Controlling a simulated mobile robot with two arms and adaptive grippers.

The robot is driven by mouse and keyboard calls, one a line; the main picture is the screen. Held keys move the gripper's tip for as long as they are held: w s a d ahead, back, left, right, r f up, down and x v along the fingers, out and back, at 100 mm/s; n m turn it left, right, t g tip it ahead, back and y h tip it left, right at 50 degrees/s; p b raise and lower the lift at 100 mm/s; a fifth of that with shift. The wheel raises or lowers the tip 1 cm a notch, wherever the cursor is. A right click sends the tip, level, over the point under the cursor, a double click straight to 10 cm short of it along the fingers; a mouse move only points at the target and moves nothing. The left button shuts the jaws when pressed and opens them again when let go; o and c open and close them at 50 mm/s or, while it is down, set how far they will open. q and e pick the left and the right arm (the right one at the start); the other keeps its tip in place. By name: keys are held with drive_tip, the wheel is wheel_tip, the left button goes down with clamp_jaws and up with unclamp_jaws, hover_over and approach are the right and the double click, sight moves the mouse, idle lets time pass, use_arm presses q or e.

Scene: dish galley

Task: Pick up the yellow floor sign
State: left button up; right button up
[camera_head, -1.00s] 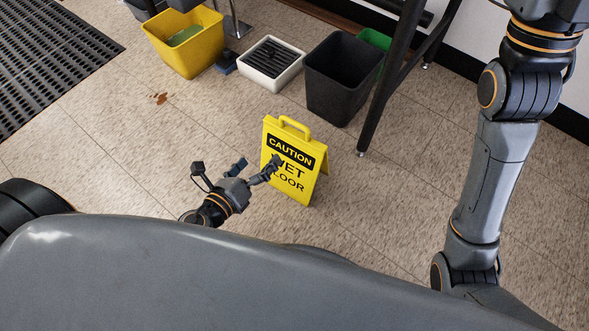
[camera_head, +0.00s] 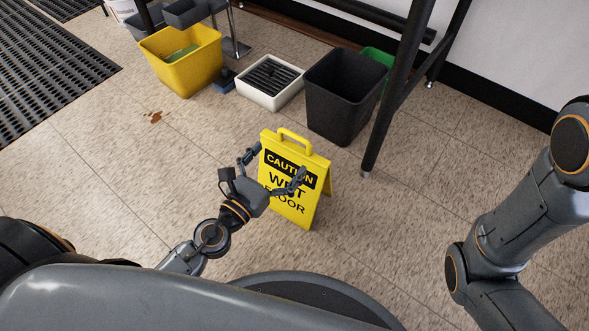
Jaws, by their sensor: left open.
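The yellow floor sign (camera_head: 289,211) stands upright on the tiled floor as a folded A-frame, with a loop handle on top and black "CAUTION WET FLOOR" lettering. My left gripper (camera_head: 273,165) is open. Its two fingers are spread in front of the sign's upper front panel and hide part of the lettering. One finger is by the sign's left edge, the other in front of the panel's right part. I cannot tell whether they touch it. My right gripper is out of the picture; only my right arm shows at the right.
Behind the sign stand a black bin (camera_head: 343,96), a green bin (camera_head: 377,60), a white grated box (camera_head: 270,84) and a yellow bucket (camera_head: 181,62). A dark table leg (camera_head: 385,130) stands right of the sign. A brown spill (camera_head: 154,117) lies left.

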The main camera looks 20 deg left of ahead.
sight(294, 138)
use_arm(q)
drive_tip(key=shift+p+x, duration=0.75)
drive_tip(key=shift+x, duration=2.6)
drive_tip(key=shift+a, duration=0.15)
drive_tip(key=c, duration=1.6)
